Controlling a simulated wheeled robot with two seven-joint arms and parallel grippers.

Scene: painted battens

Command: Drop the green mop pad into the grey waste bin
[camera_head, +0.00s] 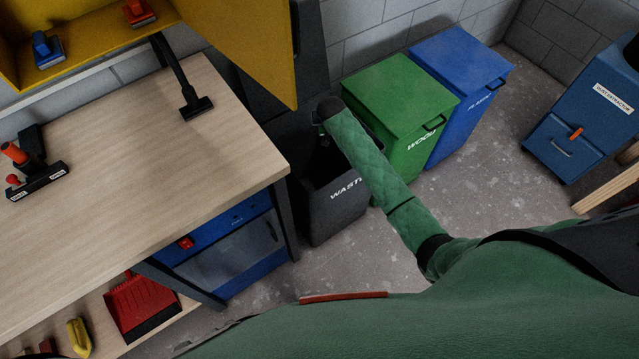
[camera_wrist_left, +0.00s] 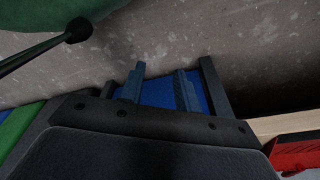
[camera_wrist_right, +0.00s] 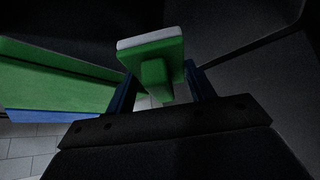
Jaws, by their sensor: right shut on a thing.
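The grey waste bin (camera_head: 338,218), labelled WASTE, stands on the floor just past the end of the workbench. My right arm reaches over it, and its dark wrist end hangs above the bin's opening. In the right wrist view my right gripper (camera_wrist_right: 160,82) is shut on the green mop pad (camera_wrist_right: 152,52), holding it by a green block grip; the pad has a pale edge.
A green WOOD bin (camera_head: 395,95) and a blue bin (camera_head: 465,80) stand right of the waste bin. The workbench (camera_head: 130,190) with brushes is at left. A yellow cabinet door (camera_head: 250,45) hangs beside the bin. A blue dust extractor (camera_head: 590,115) stands at right.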

